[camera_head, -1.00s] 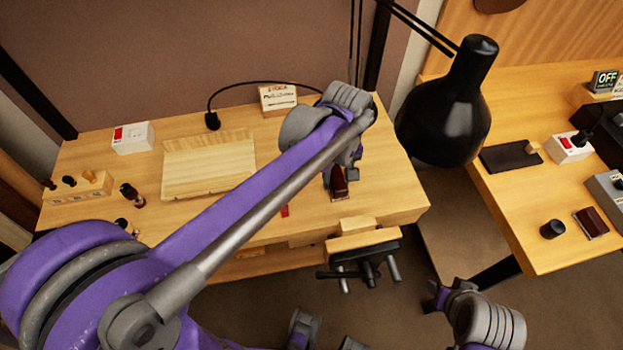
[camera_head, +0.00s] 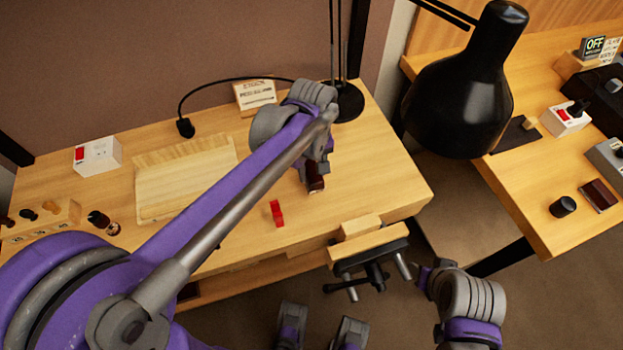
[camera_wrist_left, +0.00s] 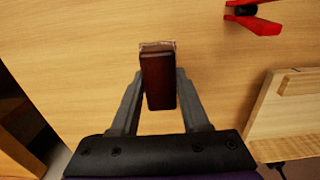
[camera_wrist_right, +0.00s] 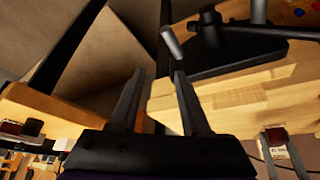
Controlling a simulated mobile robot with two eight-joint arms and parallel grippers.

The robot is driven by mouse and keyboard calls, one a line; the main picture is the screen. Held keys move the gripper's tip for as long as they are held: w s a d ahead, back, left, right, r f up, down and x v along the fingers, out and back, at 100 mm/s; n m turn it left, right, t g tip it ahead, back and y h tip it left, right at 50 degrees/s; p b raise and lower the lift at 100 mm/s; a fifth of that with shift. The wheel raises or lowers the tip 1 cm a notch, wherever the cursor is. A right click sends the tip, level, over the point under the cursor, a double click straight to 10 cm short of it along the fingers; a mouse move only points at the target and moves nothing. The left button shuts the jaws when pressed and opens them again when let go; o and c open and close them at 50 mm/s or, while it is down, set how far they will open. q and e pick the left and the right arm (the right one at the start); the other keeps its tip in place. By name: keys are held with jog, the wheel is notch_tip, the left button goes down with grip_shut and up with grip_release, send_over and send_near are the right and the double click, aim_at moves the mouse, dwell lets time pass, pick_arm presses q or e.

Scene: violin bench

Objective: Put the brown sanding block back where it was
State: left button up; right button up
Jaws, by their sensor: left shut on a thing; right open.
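The brown sanding block (camera_head: 315,179) is a small dark red-brown block with a paler strip at its far end in the left wrist view (camera_wrist_left: 158,80). My left gripper (camera_head: 318,168) is shut on it, one finger on each side, over the right part of the violin bench (camera_head: 375,165). I cannot tell whether the block touches the bench top. My right gripper (camera_wrist_right: 153,85) is open and empty, low in front of the bench near the vise.
A red clamp (camera_head: 277,213) lies left of the block. The vise (camera_head: 368,255) juts from the front edge. A pale wooden board (camera_head: 185,180), a sign (camera_head: 254,94) and the black lamp (camera_head: 460,85) stand around. Another brown block (camera_head: 599,195) is on the right bench.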

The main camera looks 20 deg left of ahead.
aim_at(312, 179)
pick_arm(q)
jog(key=shift+f, duration=1.95)
jog(key=shift+f+b, duration=0.15)
jog(key=shift+b, duration=0.2)
jog(key=o, duration=1.2)
jog(key=shift+r, duration=0.3)
notch_tip(312, 179, up, 12)
jog(key=shift+f+p, duration=0.15)
jog(key=shift+p, duration=0.75)
